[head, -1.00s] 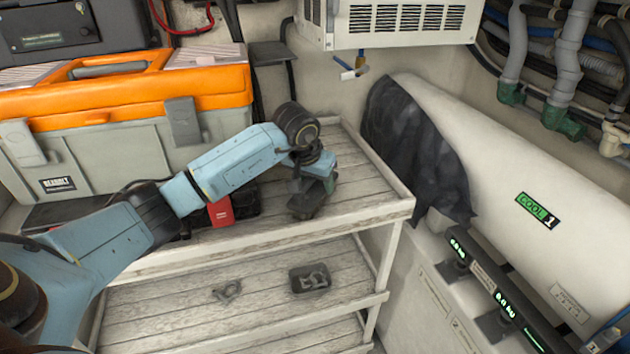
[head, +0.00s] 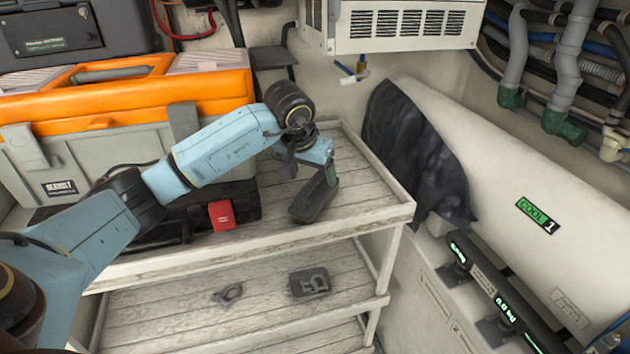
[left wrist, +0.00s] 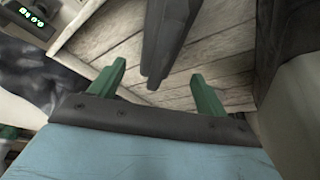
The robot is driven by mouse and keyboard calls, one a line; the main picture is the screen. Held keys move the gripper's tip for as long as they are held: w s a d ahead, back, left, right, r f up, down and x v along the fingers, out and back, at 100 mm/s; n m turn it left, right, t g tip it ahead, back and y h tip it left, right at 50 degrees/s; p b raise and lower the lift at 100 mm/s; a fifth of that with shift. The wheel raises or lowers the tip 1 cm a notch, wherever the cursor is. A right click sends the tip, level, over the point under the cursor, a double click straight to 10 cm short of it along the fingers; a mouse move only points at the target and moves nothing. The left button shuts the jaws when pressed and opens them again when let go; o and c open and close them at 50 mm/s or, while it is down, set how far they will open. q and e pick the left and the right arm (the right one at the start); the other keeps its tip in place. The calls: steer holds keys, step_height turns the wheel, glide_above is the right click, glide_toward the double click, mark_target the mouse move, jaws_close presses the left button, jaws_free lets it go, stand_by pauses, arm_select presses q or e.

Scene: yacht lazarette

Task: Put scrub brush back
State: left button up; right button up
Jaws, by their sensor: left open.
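A dark grey elongated block, which looks like the scrub brush (head: 312,203), lies on the top slatted shelf (head: 365,204) near its right end. My left gripper (head: 322,170) is just above and behind it, with a blue body and green fingers. In the left wrist view, the green fingers (left wrist: 158,74) are spread apart and empty. My right gripper is not in view.
An orange and grey toolbox (head: 100,125) stands at the left of the top shelf, with a red item (head: 221,215) in front. A lower shelf (head: 190,310) holds a small ring-like item (head: 229,293) and a dark block (head: 310,281). A white cylinder (head: 500,160) is at right.

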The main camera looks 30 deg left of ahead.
arm_select(q)
steer(key=v, duration=0.6)
stand_by(0.3)
